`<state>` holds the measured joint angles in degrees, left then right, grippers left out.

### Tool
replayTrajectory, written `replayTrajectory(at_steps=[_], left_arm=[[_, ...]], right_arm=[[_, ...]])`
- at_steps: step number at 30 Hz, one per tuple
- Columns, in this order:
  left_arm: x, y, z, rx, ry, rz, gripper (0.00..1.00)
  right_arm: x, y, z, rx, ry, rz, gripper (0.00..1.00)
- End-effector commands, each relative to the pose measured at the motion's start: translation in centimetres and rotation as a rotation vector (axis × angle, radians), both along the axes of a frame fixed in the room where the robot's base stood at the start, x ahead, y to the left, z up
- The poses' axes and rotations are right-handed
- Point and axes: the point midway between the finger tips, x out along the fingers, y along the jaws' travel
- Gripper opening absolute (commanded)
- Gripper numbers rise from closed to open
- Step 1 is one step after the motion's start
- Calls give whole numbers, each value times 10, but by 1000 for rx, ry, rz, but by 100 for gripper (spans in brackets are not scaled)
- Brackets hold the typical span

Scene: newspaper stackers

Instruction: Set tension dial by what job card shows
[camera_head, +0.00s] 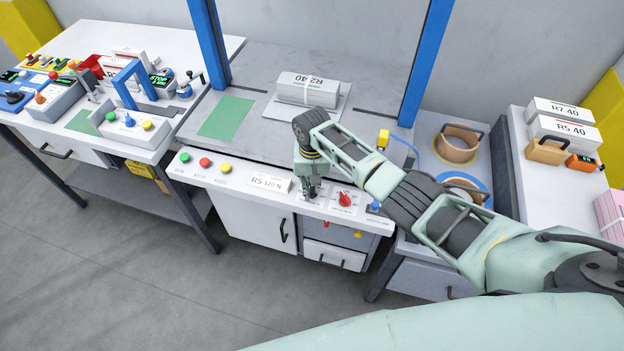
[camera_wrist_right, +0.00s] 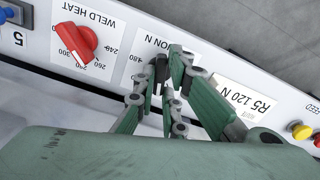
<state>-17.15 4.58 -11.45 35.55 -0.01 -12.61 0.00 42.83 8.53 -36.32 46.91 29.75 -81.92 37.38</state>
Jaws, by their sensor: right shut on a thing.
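The job card (camera_head: 269,183), a white card reading R5 120 N, stands on the front control panel (camera_head: 235,177). It also shows in the right wrist view (camera_wrist_right: 240,97). My right gripper (camera_head: 309,193) reaches down to the panel just right of the card. In the right wrist view its fingers (camera_wrist_right: 163,82) are closed around the dark tension dial (camera_wrist_right: 159,68). The dial's scale plate (camera_wrist_right: 140,58) shows "ION N" and 480; much of the dial and scale is hidden by the fingers. My left gripper is not in view.
The red weld heat knob (camera_head: 345,198) sits right of the gripper, with a blue knob (camera_head: 375,206) beyond. Green, red and yellow buttons (camera_head: 205,162) lie left of the card.

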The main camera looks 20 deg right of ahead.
Motion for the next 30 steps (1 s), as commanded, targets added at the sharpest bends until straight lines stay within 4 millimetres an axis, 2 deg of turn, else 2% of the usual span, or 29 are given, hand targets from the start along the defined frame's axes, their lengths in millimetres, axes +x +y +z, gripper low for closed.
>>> replayTrajectory(at_steps=[3, 12, 30], left_arm=[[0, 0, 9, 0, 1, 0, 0], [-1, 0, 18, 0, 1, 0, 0], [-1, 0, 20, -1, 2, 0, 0]], right_arm=[[1, 1, 4, 1, -2, -85, 0], [2, 0, 3, 0, -4, -231, 0], [3, -1, 2, 0, -9, -278, 0]])
